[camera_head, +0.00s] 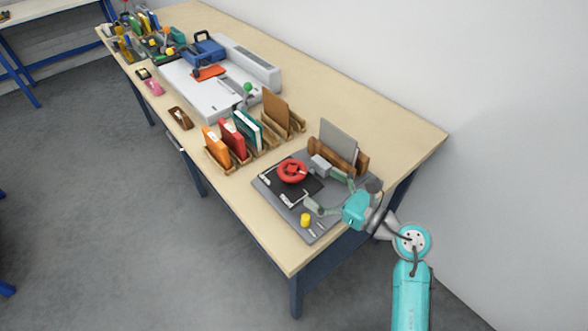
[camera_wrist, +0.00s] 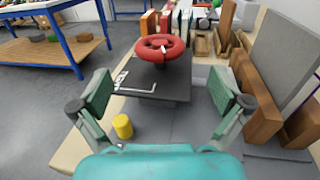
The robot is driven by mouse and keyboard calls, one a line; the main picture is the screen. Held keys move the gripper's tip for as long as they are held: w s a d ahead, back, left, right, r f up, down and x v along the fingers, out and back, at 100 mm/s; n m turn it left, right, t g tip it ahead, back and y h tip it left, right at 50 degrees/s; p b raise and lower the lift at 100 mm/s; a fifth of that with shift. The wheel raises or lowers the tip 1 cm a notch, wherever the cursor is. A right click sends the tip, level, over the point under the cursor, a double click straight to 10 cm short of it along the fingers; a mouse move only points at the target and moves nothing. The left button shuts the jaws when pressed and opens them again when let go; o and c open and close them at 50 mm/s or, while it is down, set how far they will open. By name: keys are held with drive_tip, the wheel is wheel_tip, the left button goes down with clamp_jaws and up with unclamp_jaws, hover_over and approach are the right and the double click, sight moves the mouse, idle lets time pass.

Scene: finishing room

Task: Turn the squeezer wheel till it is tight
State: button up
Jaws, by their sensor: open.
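The squeezer wheel is a red ring-shaped handwheel (camera_head: 293,171) standing above a dark plate on a grey base board (camera_head: 318,233) near the table's front right. It also shows ahead of my gripper in the wrist view (camera_wrist: 160,47). My gripper (camera_head: 325,190) is open and empty, with its fingers spread wide. In the wrist view the fingers (camera_wrist: 164,97) stand left and right of the wheel's line, short of it and apart from it. The wheel's lower part and shaft are partly hidden under its rim.
A yellow cylinder (camera_head: 306,220) stands on the base board near my gripper. A wooden holder with a grey panel (camera_head: 338,141) stands behind the wheel. Wooden racks with orange, red and teal books (camera_head: 232,140) stand to the left. The table's right rear (camera_head: 400,130) is clear.

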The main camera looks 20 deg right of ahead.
sight(291, 168)
drive_tip(key=x, duration=0.9)
drive_tip(key=shift+f, duration=0.1)
drive_tip(key=c, duration=1.1)
